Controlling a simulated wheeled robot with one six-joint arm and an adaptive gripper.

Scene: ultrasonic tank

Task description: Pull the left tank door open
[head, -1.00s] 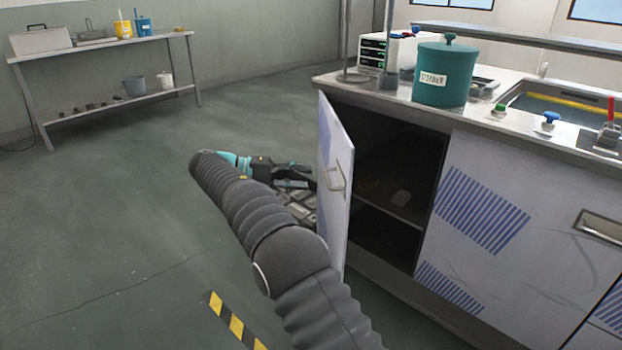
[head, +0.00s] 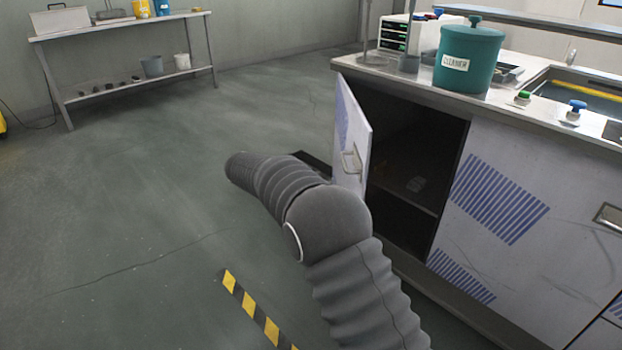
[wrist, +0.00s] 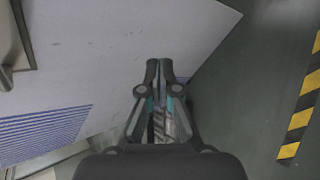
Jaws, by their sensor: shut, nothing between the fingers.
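The left tank door (head: 350,140) stands swung wide open at the left end of the tank cabinet, showing the dark inside (head: 415,150) with a shelf. Its metal handle (head: 352,163) is on the door's outer face. In the wrist view the pale door panel (wrist: 130,45) fills the upper left, with part of its handle (wrist: 8,50) at the left edge. My gripper (wrist: 160,66) is shut and empty, with its fingertips over the panel near its edge, away from the handle. I cannot tell whether they touch it. In the head view my arm hides the gripper.
The cabinet's striped closed front (head: 530,225) is right of the opening. A green cleaner bucket (head: 469,58) stands on the counter. A side table (head: 120,28) is at the back left. Yellow-black floor tape (head: 250,305) lies in front.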

